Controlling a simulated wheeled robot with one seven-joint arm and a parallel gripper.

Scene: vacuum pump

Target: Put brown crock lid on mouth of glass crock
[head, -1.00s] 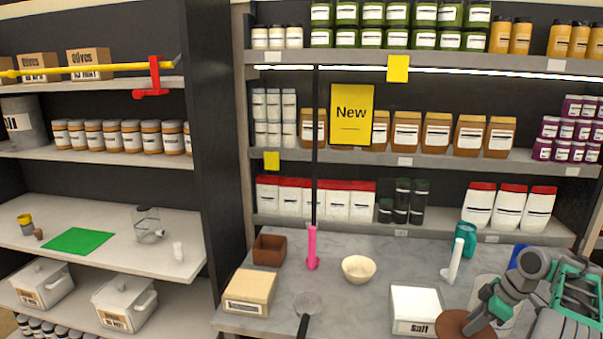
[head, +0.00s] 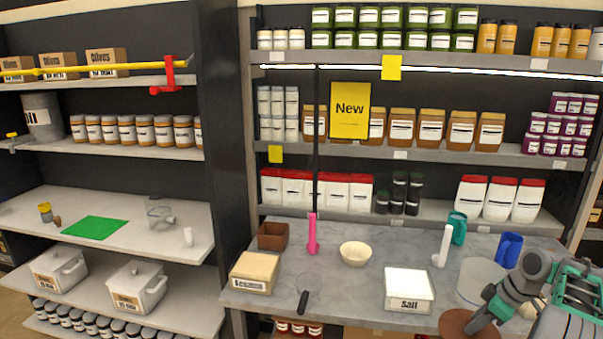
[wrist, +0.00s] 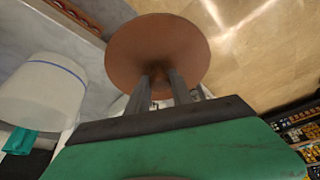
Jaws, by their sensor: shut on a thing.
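The brown crock lid (head: 470,325) is a flat round disc at the bottom right of the head view. My gripper (head: 478,321) is shut on it, and in the wrist view the two dark fingers (wrist: 162,84) close on the middle of the lid (wrist: 135,45). The glass crock (head: 481,278) is a pale, clear cylinder on the counter, beyond and a little right of the lid. In the wrist view the crock (wrist: 42,90) stands to the left, apart from the lid, with a blue line near one end. My wrist hides part of the crock in the head view.
The grey counter (head: 345,290) holds a white Salt box (head: 408,288), a white upright pestle-like item (head: 442,246), a teal mug (head: 457,228), a blue mug (head: 509,247) and a cream bowl (head: 355,253). In the wrist view, tan floor (wrist: 255,60) shows beyond the lid.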

